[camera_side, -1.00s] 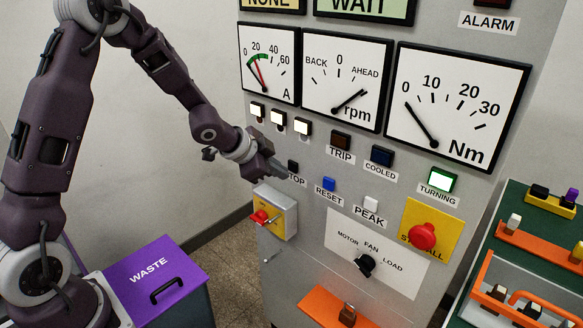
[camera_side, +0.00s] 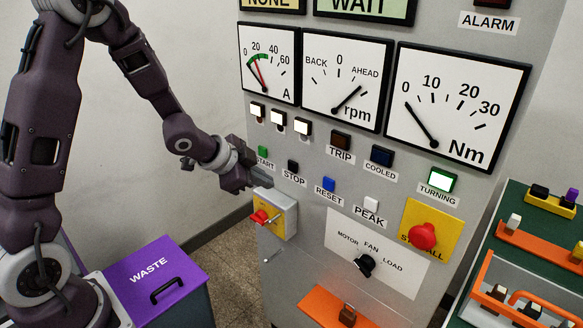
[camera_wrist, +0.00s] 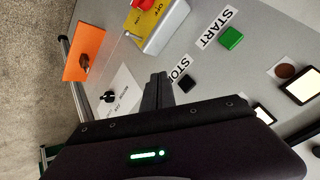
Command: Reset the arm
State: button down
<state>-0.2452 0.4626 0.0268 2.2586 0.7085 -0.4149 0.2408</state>
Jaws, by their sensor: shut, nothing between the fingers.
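My gripper (camera_side: 250,180) is shut and empty, just left of the grey panel's button row in the side view. In the wrist view its closed fingers (camera_wrist: 157,90) point at the panel. The green START button (camera_side: 263,151), black STOP button (camera_side: 293,166) and blue RESET button (camera_side: 328,185) run in a row to its right. START also shows in the wrist view (camera_wrist: 231,38), as does STOP (camera_wrist: 187,81). The gripper appears apart from all of them. Below it, a yellow switch box (camera_side: 283,217) with a red handle (camera_side: 262,216) is mounted on the panel.
Three gauges (camera_side: 347,86) span the panel's upper part. A red stop button (camera_side: 422,236) on yellow and a MOTOR/FAN/LOAD knob (camera_side: 365,265) sit lower. A purple WASTE bin (camera_side: 180,264) stands below the arm. A green table (camera_side: 515,207) with racks is at right.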

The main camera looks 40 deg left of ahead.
dwell(0.4)
jog(key=s+r+n+g+y, duration=0.1)
jog(key=s+r+n+y, duration=0.35)
jog(key=s+r, duration=0.85)
jog(key=s+d+n+g+h, duration=0.1)
jog(key=s+d+n, duration=0.1)
jog(key=s, duration=0.6)
jog(key=s+d+r+n+g+h, duration=0.1)
jog(key=s+d, duration=0.3)
jog(key=s, duration=0.4)
jog(key=shift+d+n+h, duration=0.35)
jog(key=shift+n+h, duration=0.2)
jog(key=shift+h, duration=0.2)
